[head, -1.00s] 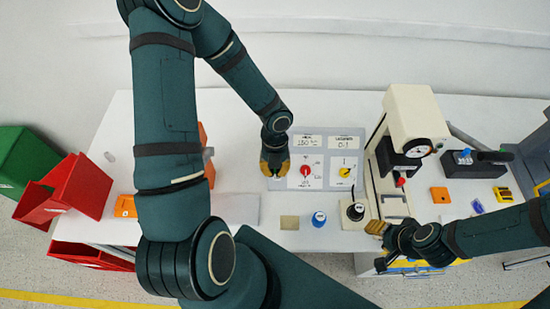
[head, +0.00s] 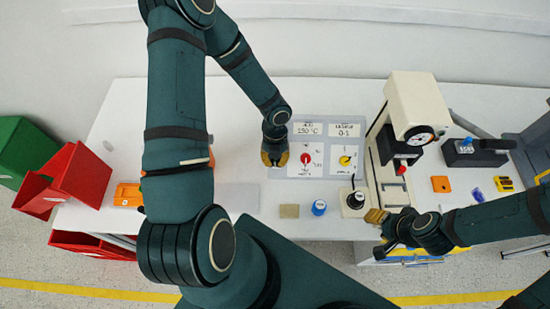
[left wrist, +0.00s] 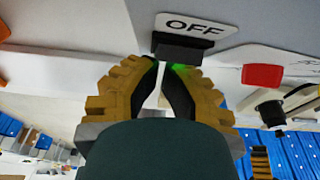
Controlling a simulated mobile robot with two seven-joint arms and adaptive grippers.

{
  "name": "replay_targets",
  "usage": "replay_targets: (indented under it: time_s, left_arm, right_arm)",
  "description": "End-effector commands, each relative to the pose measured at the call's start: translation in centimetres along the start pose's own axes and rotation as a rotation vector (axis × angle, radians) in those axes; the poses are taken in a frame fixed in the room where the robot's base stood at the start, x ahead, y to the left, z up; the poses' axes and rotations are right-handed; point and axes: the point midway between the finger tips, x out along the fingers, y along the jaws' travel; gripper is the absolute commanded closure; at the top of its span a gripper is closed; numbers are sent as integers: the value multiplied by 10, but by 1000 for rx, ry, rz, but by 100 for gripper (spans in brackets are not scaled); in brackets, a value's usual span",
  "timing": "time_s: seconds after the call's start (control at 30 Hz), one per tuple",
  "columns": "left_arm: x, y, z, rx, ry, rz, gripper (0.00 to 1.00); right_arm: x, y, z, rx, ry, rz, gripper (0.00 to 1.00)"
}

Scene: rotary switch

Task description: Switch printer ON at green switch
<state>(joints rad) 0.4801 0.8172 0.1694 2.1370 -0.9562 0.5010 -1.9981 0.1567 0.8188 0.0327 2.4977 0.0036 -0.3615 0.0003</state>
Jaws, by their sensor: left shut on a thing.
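A grey control panel (head: 327,174) stands on the table in the head view, with a red knob (head: 305,158) and a yellow knob (head: 346,160). My left gripper (head: 274,158) is at the panel's left edge, left of the red knob, and covers the green switch there. In the left wrist view its yellow fingers close on the green switch (left wrist: 181,68), of which only a green patch shows beside a black part under an OFF label (left wrist: 195,25). The switch's exact angle is hidden. My right gripper (head: 378,225) is at the table's front edge; its opening is unclear.
A cream press machine (head: 408,105) stands right of the panel. Red bins (head: 75,180) and a green bin (head: 25,150) are at the left.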

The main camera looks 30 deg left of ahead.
Motion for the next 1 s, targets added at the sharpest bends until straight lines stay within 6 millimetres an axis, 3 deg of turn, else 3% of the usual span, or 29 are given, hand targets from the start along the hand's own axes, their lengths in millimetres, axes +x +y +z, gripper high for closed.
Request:
replay_targets:
  time_s: [0.6, 1.0]
  left_arm:
    - [-18, 0, -3, 0, -3, 0, 100]
    - [-18, -1, -4, 1, -2, 0, 100]
  right_arm:
    - [-15, -6, -2, 0, 1, 0, 53]
    - [-15, -6, -3, -2, 0, -2, 53]
